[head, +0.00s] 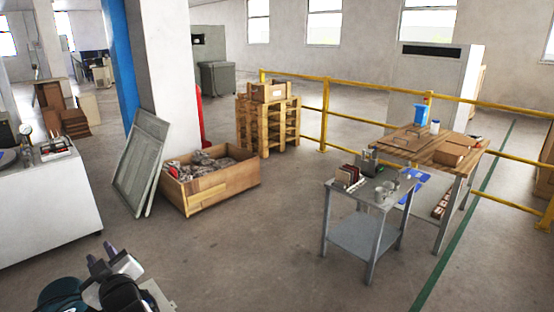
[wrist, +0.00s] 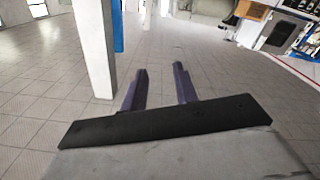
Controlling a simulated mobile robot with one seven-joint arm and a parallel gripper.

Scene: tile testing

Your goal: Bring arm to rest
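My gripper (wrist: 160,70) shows in the wrist view as two dark purple fingers standing apart, with only floor between and beyond them. It is open and empty. In the head view my arm is at the bottom left, low in front of me, and partly cut off by the frame edge. The gripper end (head: 104,256) there is clear of the furniture around it.
A white counter (head: 45,210) stands at the left. A wooden crate (head: 215,190) of grey lumps sits beside leaning panels (head: 140,165). A metal table (head: 342,205) and a wooden-topped table (head: 405,150) stand at the right, near yellow railings (head: 350,119). The middle foreground floor is clear.

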